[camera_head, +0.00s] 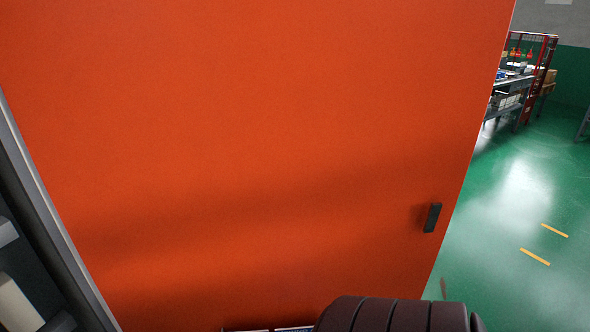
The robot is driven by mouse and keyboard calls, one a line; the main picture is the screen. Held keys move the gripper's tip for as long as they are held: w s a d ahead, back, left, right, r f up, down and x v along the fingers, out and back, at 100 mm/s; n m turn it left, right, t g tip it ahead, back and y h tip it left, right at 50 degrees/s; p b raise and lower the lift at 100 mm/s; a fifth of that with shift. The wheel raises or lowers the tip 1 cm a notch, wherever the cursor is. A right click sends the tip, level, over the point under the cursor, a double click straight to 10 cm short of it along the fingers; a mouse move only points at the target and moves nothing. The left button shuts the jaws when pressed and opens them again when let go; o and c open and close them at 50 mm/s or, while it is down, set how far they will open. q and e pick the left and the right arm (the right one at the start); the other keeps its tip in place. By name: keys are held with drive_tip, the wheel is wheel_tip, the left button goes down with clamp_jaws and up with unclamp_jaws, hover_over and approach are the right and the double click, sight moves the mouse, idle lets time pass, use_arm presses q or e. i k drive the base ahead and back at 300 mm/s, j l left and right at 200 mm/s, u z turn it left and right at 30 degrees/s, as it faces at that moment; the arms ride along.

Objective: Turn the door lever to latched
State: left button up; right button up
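A large orange door panel (260,130) fills most of the head view. A small dark upright handle or lever (432,217) sits on it near its right edge, tilted slightly in the picture. I cannot tell from its shape whether it is in a latched position. Neither of my grippers is in view, and nothing of mine is seen touching the handle.
A grey frame (60,220) with shelving stands at the left. A dark ribbed rounded thing (395,316) cuts into the bottom edge; I cannot tell what it is. Open green floor (500,225) lies right of the door, with a loaded workbench (513,82) farther back.

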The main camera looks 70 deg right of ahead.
sight(434, 209)
drive_tip(key=k+l+u, duration=0.2)
drive_tip(key=k+l, duration=0.2)
drive_tip(key=l, duration=0.35)
drive_tip(key=k+l+u, duration=0.25)
drive_tip(key=k+l, duration=0.2)
drive_tip(key=l, duration=0.25)
drive_tip(key=k+l+u, duration=0.2)
drive_tip(key=k+l, duration=0.3)
drive_tip(key=k+l+u, duration=0.15)
drive_tip(key=l, duration=0.3)
drive_tip(key=k+l+u, duration=0.1)
drive_tip(key=l, duration=0.3)
drive_tip(key=k+l+u, duration=0.15)
drive_tip(key=l, duration=0.25)
drive_tip(key=k+l+u, duration=0.15)
drive_tip(key=l, duration=0.25)
drive_tip(key=i+l+u, duration=0.1)
drive_tip(key=l, duration=0.65)
drive_tip(key=i+u, duration=0.05)
